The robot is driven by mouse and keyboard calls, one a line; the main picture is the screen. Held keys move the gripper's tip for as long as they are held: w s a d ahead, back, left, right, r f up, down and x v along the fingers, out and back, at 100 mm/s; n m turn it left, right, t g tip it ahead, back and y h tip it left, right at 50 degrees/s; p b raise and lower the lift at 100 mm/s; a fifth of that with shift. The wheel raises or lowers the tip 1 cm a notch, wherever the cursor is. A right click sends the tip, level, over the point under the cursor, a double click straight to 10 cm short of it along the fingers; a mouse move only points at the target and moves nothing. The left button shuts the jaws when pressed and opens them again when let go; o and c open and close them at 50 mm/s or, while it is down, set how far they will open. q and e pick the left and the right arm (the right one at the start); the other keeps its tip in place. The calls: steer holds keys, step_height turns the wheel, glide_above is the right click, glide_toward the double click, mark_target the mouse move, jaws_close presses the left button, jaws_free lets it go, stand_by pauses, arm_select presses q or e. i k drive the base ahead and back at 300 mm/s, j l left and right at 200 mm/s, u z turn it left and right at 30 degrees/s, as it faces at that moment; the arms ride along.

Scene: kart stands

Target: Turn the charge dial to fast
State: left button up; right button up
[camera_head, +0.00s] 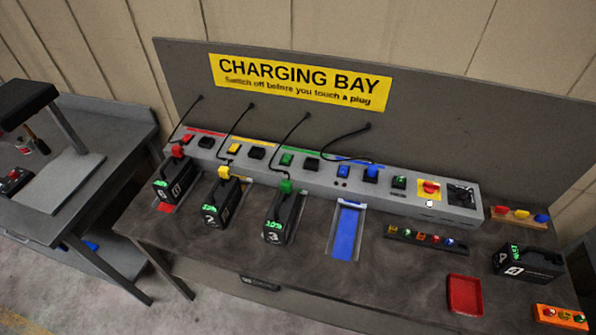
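A long grey charging console (330,186) runs along the back of the bench. I cannot make out for certain which part is the charge dial, and no readable "fast" mark shows. Near the console's right end is a red knob (429,187) on a yellow plate. Right of it is a black square panel (461,195) with a dark shape too small to read. A small black block with a green mark (399,183) sits left of the yellow plate. Neither of my grippers is in view.
Battery packs stand in front: red-plugged (173,180), yellow-plugged (221,203), green-plugged (283,219). A blue slot (346,232) is empty. At the right are another battery (528,263), a red tray (465,294) and an orange block (560,318). Cables arch over the console's left half.

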mark_target(462, 195)
steer(key=z, duration=1.35)
